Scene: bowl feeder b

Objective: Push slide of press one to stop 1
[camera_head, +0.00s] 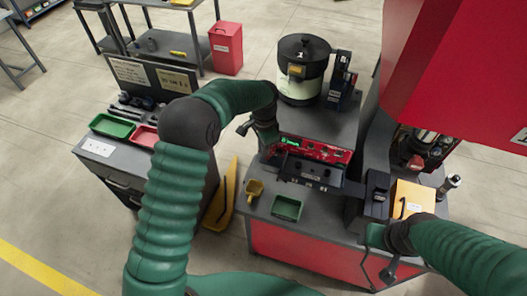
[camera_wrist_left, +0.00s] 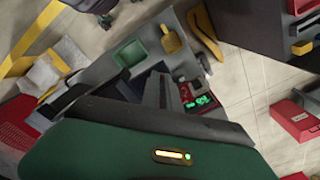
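A red panel (camera_head: 318,150) with a green lit display (camera_head: 291,141) stands on the grey bench, behind a dark horizontal unit (camera_head: 312,172). I cannot tell which part of it is the slide of press one. My left gripper (camera_head: 270,152) points down at the left end of this panel, and my wrist hides what lies beneath. The green display also shows in the left wrist view (camera_wrist_left: 201,101), close beside dark finger-like parts. Whether the left fingers are open or touching anything is unclear. My right gripper (camera_head: 388,270) is low at the bench's front right; its fingers are too small to read.
A green tray (camera_head: 287,208) and a yellow scoop (camera_head: 254,189) lie in front. A dark box (camera_head: 377,193) and a yellow-orange block (camera_head: 412,199) stand at the right. A large red housing (camera_head: 460,75) overhangs the right side.

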